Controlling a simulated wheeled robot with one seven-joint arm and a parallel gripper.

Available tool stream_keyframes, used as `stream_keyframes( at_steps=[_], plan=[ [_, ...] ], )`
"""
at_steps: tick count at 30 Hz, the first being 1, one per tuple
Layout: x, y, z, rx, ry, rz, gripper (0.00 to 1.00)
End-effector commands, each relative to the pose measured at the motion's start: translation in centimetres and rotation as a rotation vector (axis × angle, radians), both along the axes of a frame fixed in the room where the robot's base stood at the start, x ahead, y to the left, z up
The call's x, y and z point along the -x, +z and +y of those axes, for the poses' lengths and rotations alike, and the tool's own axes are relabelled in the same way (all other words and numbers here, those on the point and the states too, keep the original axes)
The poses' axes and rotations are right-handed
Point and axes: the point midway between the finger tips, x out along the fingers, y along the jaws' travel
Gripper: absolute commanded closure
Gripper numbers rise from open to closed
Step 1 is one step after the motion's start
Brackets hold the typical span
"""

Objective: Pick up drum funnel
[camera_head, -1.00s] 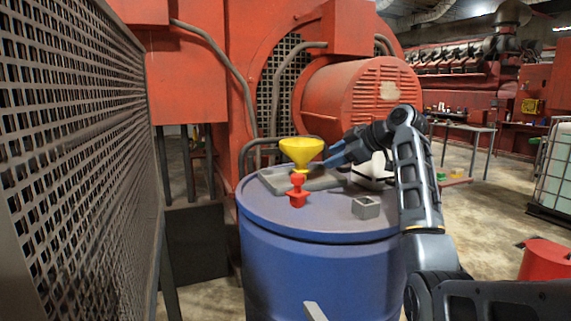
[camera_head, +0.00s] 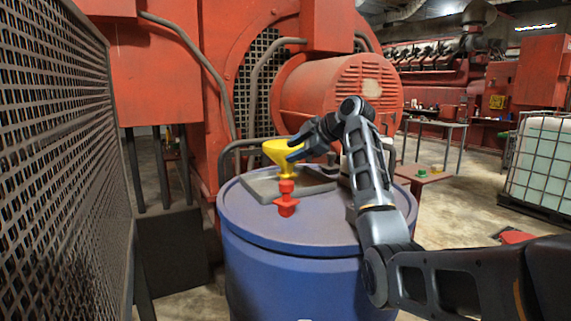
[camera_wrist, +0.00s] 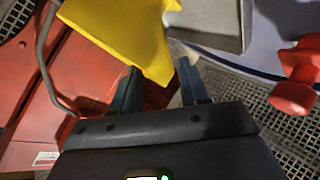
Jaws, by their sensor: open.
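The drum funnel (camera_head: 282,153) is yellow, wide at the top with a narrow lower part, and shows at the far side of the blue drum's lid. My gripper (camera_head: 296,152) reaches it from the right, its fingers overlapping the funnel's right side. In the wrist view the funnel (camera_wrist: 125,32) fills the upper left, just beyond the fingertips. My gripper (camera_wrist: 160,76) is open there, the left finger overlapping the funnel's edge and the right finger clear of it. I cannot tell whether they touch. The funnel's far side is hidden.
A red fitting (camera_head: 286,200) appears just below the funnel. A grey tray (camera_head: 262,188) lies on the blue drum (camera_head: 290,275). A metal mesh panel (camera_head: 60,150) bounds the left. Red machinery (camera_head: 330,95) stands behind. Open floor lies right, before a caged tank (camera_head: 540,165).

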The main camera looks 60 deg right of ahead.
Motion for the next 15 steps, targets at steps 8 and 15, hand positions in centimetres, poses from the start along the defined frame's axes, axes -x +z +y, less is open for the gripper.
stream_keyframes(
  at_steps=[8, 15],
  plan=[
    [-3.0, -2.0, -0.2, -0.002, 0.002, 0.001, 0.55],
    [-4.2, -3.0, -0.4, 0.0, -0.001, -0.001, 0.55]
  ],
)
